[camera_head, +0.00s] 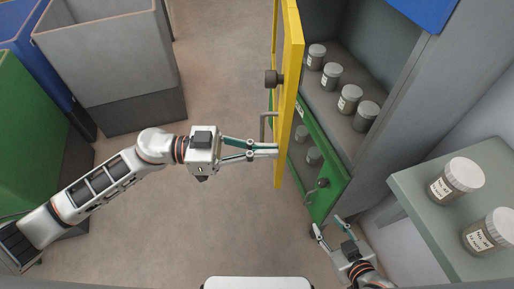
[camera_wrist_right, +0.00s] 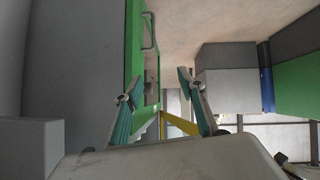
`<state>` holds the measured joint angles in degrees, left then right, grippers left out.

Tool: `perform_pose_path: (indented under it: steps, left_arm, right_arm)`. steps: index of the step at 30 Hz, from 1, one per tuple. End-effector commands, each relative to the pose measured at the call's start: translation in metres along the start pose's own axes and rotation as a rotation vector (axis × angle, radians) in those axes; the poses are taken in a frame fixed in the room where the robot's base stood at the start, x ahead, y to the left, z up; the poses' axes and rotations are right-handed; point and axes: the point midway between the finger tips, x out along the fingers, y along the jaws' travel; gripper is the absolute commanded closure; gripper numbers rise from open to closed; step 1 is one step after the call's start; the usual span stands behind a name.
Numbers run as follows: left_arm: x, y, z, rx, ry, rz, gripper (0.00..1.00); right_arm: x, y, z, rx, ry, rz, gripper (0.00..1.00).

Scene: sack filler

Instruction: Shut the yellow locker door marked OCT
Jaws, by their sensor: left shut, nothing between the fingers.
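The yellow locker door (camera_head: 291,75) stands open, seen nearly edge-on, with a dark knob and a bar handle on its left side. No OCT marking is readable on it. My left gripper (camera_head: 278,150) is shut and empty, its fingertips at the left face of the yellow door near its lower part; I cannot tell if they touch. My right gripper (camera_head: 328,228) is open and empty, low near the green door's bottom corner. Its spread fingers also show in the right wrist view (camera_wrist_right: 160,95), with a yellow strip, probably the door, beyond them.
Lidded jars (camera_head: 331,76) stand inside the locker. A grey shelf (camera_head: 415,200) with two jars is at right. Grey (camera_head: 105,50), green and blue bins stand at left; the floor between is clear.

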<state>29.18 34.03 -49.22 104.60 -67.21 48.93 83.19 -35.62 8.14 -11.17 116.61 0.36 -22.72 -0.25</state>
Motion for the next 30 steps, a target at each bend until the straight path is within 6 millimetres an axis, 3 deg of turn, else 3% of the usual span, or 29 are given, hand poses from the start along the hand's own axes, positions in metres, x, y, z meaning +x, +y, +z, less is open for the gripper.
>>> perform_pose_path:
  steps: [1, 3, 10, 24, 30]
  left_arm:
    - [0.011, -0.001, -0.013, 0.010, 0.005, -0.015, 1.00]
    - [0.025, -0.001, -0.013, 0.011, 0.006, -0.038, 1.00]
    - [0.072, -0.001, -0.011, 0.006, 0.006, -0.112, 1.00]
    - [0.179, -0.013, -0.004, -0.002, 0.007, -0.282, 1.00]
    - [0.212, -0.020, -0.002, -0.001, 0.002, -0.337, 1.00]
  right_arm:
    - [-0.005, 0.003, -0.018, 0.004, 0.019, 0.002, 0.60]
    - [-0.009, 0.002, -0.024, 0.013, 0.021, -0.002, 0.60]
    - [-0.026, -0.009, -0.026, 0.035, -0.004, -0.027, 0.60]
    - [-0.046, 0.002, -0.070, 0.037, 0.019, -0.018, 0.60]
    - [-0.049, 0.004, -0.077, 0.036, 0.023, -0.016, 0.60]
